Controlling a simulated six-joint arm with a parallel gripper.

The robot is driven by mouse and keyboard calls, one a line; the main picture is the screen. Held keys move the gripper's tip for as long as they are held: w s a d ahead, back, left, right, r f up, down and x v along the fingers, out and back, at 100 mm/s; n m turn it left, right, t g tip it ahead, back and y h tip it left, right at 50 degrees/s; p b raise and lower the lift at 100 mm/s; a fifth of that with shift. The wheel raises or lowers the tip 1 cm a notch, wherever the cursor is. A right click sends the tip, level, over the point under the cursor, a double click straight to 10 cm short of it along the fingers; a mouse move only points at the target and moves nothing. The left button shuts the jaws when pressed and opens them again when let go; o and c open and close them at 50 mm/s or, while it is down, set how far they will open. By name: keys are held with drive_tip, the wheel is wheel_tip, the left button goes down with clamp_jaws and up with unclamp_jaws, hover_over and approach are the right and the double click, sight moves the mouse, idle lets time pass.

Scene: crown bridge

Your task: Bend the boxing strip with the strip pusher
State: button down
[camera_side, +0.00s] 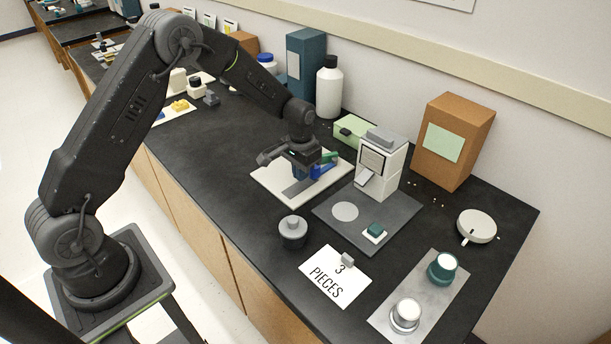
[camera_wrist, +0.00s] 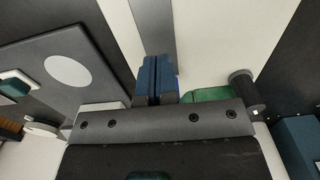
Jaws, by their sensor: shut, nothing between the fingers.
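My gripper (camera_side: 304,174) is over the white board (camera_side: 270,190). Its two dark blue fingers (camera_wrist: 158,62) are pressed together in the wrist view, with nothing seen between them. A flat grey strip (camera_side: 296,188) lies across the white board; it also shows in the wrist view (camera_wrist: 154,22), running up from behind the fingertips. I cannot tell whether this is the boxing strip. A green block (camera_side: 329,157) is just right of the gripper, with a bright blue part (camera_side: 325,170) below it. The green block (camera_wrist: 206,95) is partly hidden in the wrist view. I cannot single out the strip pusher.
A white device (camera_side: 381,165) stands on a grey plate (camera_side: 322,212) right of the board. A dark round pot (camera_side: 293,232) and a "3 PIECES" card (camera_side: 335,276) are in front. A green box (camera_side: 351,130) and white bottle (camera_side: 329,88) stand behind. Counter left of the board is clear.

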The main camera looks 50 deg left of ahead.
wheel_tip(320, 180, up, 7)
idle(0.8)
drive_tip(key=s+d+r+t, duration=0.3)
drive_tip(key=s+r, duration=0.8)
drive_tip(key=r, duration=0.5)
drive_tip(key=s+d+r+t, duration=0.1)
drive_tip(key=s, duration=0.7)
drive_tip(key=s+d+r+t, duration=0.1)
drive_tip(key=s+d+r, duration=0.1)
drive_tip(key=s, duration=0.7)
drive_tip(key=shift+s+t, duration=0.15)
drive_tip(key=shift+t, duration=0.15)
